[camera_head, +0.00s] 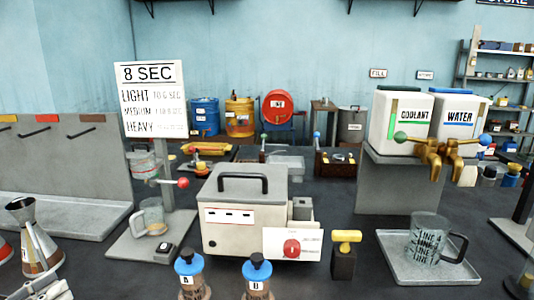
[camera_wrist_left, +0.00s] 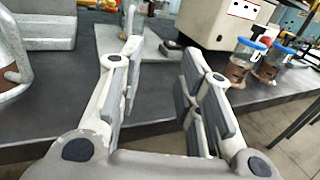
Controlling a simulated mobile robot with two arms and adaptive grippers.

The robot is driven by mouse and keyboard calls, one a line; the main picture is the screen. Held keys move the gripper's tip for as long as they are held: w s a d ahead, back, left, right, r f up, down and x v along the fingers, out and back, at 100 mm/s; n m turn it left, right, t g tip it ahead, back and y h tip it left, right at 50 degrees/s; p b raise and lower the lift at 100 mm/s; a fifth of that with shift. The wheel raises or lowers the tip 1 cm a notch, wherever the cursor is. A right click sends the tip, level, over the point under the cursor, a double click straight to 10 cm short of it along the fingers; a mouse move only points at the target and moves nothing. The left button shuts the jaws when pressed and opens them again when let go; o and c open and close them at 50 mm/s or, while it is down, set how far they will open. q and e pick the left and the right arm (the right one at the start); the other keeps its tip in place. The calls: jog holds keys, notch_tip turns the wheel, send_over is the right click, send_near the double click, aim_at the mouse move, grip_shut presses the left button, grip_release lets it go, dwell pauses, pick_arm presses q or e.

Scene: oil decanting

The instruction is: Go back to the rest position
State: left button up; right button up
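My left gripper (camera_head: 42,287) shows at the lower left corner of the head view, in front of a metal funnel-shaped can (camera_head: 38,245). In the left wrist view the same gripper (camera_wrist_left: 161,52) has its two fingers spread apart, with nothing between them. It hangs at the front edge of the dark bench (camera_wrist_left: 155,106), clear of the things on it. My right gripper is not identifiable in either view.
A glass mug (camera_head: 153,219) stands on a stand's base at left. A jug (camera_head: 425,240) stands on a tray (camera_head: 402,268) below the coolant (camera_head: 398,128) and water (camera_head: 458,130) tanks.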

pick_arm(q)
jog(key=s+a+f+n+g+y, duration=0.1)
jog(key=s+a+f+n+y, duration=0.25)
jog(key=f+n, duration=0.7)
jog(key=s+a+f+n+g+y, duration=0.2)
jog(key=s+a+f+n+y, duration=0.25)
jog(key=f, duration=1.05)
jog(key=s+a+f+n+g+y, duration=0.1)
jog(key=a+f+n+y, duration=0.3)
jog(key=f+n, duration=0.7)
jog(key=s+a+f+n+g+y, duration=0.15)
jog(key=s+f+n+g, duration=0.35)
jog(key=s, duration=0.5)
jog(key=s+a+f+n+g, duration=0.2)
jog(key=s+a+f, duration=0.1)
jog(key=s+f, duration=0.6)
jog(key=s+a+f+n+g, duration=0.3)
jog(key=s+f+n+g, duration=0.15)
jog(key=s, duration=0.65)
jog(key=d+f+h, duration=0.1)
jog(key=d+f, duration=0.2)
jog(key=d, duration=1)
jog(key=s+d+f+n+h, duration=0.1)
jog(key=d+f, duration=0.3)
jog(key=d, duration=0.9)
jog(key=d+f+h, duration=0.3)
jog(key=d+f, duration=0.1)
jog(key=d, duration=1)
jog(key=shift+s, duration=0.25)
jog(key=shift+n+t, duration=0.25)
